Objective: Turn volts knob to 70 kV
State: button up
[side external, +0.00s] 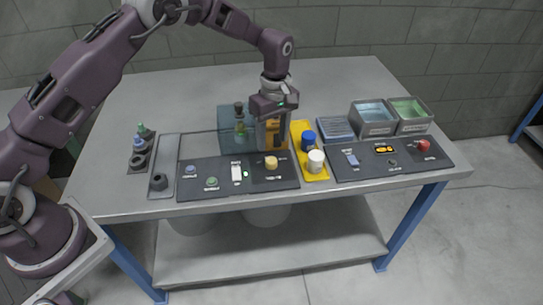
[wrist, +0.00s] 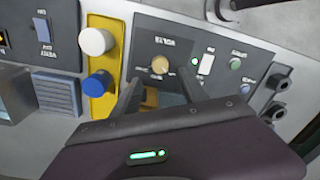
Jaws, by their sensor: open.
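The volts knob (side external: 271,162) is a small tan round knob on the dark left-hand panel (side external: 208,170), near that panel's right end. In the wrist view the knob (wrist: 160,64) sits on a black square with light lettering; I cannot read its setting. My gripper (side external: 271,147) points down just above and behind the knob in the side view. In the wrist view my gripper (wrist: 160,77) is open, with one finger on each side below the knob. The knob shows uncovered between the fingertips, and I see no contact.
A right panel (side external: 400,166) has a red button (side external: 423,144). Grey bins (side external: 374,128) stand behind it. The back of the table is clear.

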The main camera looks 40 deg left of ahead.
aim_at(271, 160)
notch_tip(271, 160, down, 7)
jog(key=shift+s+f, duration=0.1)
jog(key=shift+s, duration=0.05)
grip_shut()
